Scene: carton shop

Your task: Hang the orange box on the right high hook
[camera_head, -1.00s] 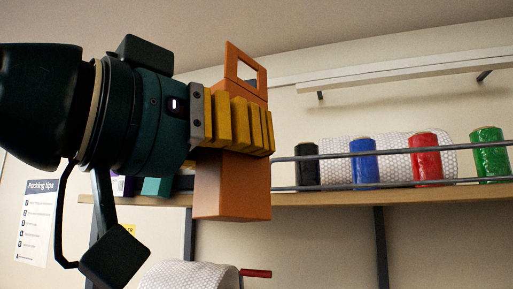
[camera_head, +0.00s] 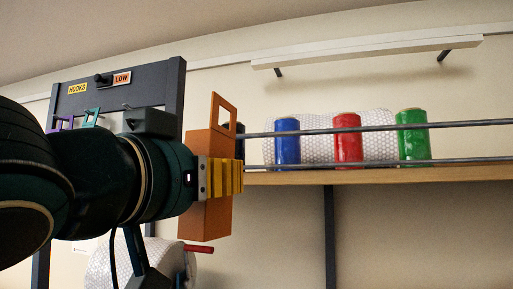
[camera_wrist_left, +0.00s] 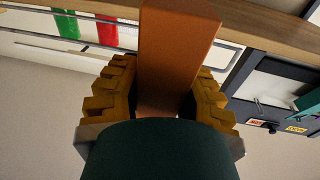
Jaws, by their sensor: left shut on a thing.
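The orange box (camera_head: 207,221) is upright in the head view, with an open square hang tab (camera_head: 222,112) on top. My left gripper (camera_head: 224,178) is shut on its middle, yellow fingers around it, and holds it in the air. In the left wrist view the box (camera_wrist_left: 178,45) sits between the two fingers (camera_wrist_left: 165,85). The dark hook board (camera_head: 150,85) stands behind and left of the box, with a "HOOKS" label (camera_head: 77,88) and a "LOW" label (camera_head: 122,78). My arm covers its lower part; I cannot tell which hook is the right high one. My right gripper is not in view.
A purple tab (camera_head: 64,122) and a teal tab (camera_head: 91,117) show at the board's left. A railed wooden shelf (camera_head: 400,174) right of the box holds blue (camera_head: 287,141), red (camera_head: 347,138) and green (camera_head: 412,134) rolls. A bubble-wrap roll (camera_head: 150,258) is below.

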